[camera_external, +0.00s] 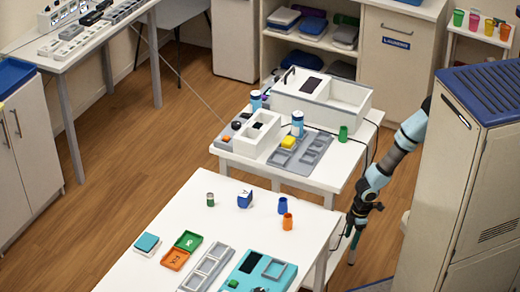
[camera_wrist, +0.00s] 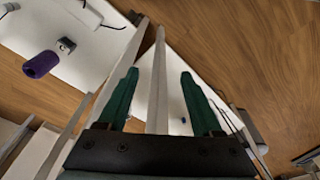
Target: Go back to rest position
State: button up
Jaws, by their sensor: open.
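My arm (camera_external: 405,140) reaches down from the right, beside the tall grey cabinet. My gripper (camera_external: 352,248) hangs low, pointing down, off the right side of the front white table and below its top. In the wrist view my gripper (camera_wrist: 160,75) shows two dark green fingers spread apart, with nothing held between them. Pale table legs and wooden floor show beyond the fingers.
The front white table (camera_external: 150,208) holds cups, small trays and a teal board (camera_external: 250,272). The back white table (camera_external: 335,170) carries a white box and grey tray. The cabinet (camera_external: 445,190) stands close right. A purple cylinder (camera_wrist: 40,65) shows upper left in the wrist view.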

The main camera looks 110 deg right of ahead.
notch_tip(320, 180, up, 44)
jog(key=p, duration=4.2)
jog(key=shift+r+p, duration=0.25)
jog(key=shift+p, duration=0.1)
